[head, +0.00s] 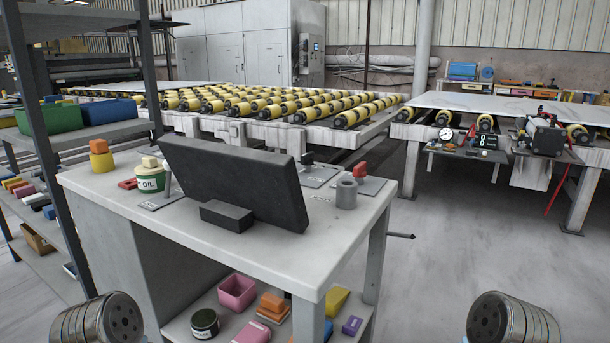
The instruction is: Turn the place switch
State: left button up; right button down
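A grey workbench (225,257) stands in front of me with switch-like fittings on top. A red knob (360,171) sits on a flat metal plate (374,186) near the bench's right rear corner. A small black knob (307,158) sits on another plate (320,182) to its left, partly hidden by a dark slab. I cannot tell which of these is the place switch. No gripper fingers show; only round metal parts of my arms show at the bottom left and bottom right, both apart from the bench.
The dark slab (235,180) leans on a black block (226,215), blocking the bench's middle. A grey cylinder (347,193) stands before the red knob. An oil container (151,180) and yellow-orange pot (101,157) stand left.

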aim_at(306, 159)
jog(key=l+u, duration=0.4)
jog(key=l, duration=0.6)
jog(key=i+l+u, duration=0.15)
jog(key=l+u, duration=0.25)
jog(key=l, duration=0.15)
jog(key=l+u, duration=0.45)
jog(key=l, duration=0.15)
jog(key=l+u, duration=0.4)
jog(key=l, duration=0.25)
jog(key=l+u, duration=0.2)
jog(key=l, duration=1.05)
